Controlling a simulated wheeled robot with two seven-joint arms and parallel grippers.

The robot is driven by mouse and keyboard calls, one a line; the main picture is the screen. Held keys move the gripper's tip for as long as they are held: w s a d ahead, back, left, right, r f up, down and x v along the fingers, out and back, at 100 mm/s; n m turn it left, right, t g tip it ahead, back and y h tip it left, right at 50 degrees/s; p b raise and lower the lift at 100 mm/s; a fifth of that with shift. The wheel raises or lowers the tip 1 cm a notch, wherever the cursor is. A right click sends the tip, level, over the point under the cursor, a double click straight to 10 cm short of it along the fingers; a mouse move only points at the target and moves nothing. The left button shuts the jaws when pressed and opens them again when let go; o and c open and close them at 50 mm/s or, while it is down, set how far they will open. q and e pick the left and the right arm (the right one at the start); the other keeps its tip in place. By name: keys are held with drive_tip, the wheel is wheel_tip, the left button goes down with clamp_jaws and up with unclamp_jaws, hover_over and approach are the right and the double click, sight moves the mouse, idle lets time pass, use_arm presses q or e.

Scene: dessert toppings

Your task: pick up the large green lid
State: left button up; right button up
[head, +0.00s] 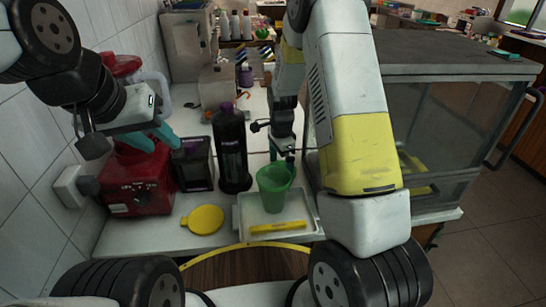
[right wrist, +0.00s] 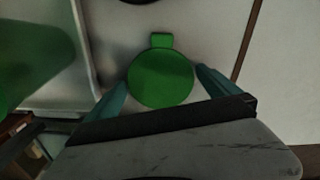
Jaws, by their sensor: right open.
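The round green lid (right wrist: 160,82) with its small tab lies flat on the pale surface in the right wrist view. My right gripper (right wrist: 158,88) is open, with one teal finger on each side of the lid and small gaps between. In the head view the right gripper (head: 283,160) points down behind the green cup (head: 273,192); I cannot make out the lid there. My left gripper (head: 153,136) is raised at the left above the red machine, its teal fingers apart and empty.
The green cup and a yellow bar (head: 277,227) are on a tray (head: 240,216). A yellow lid (head: 205,219) lies left of it. A dark bottle (head: 231,150), a dark box (head: 192,165) and a red machine (head: 136,184) stand at the left. A glass case (head: 440,130) is at the right.

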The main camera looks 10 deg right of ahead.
drive_tip(key=c, duration=1)
drive_tip(key=shift+c, duration=0.2)
drive_tip(key=shift+r, duration=0.15)
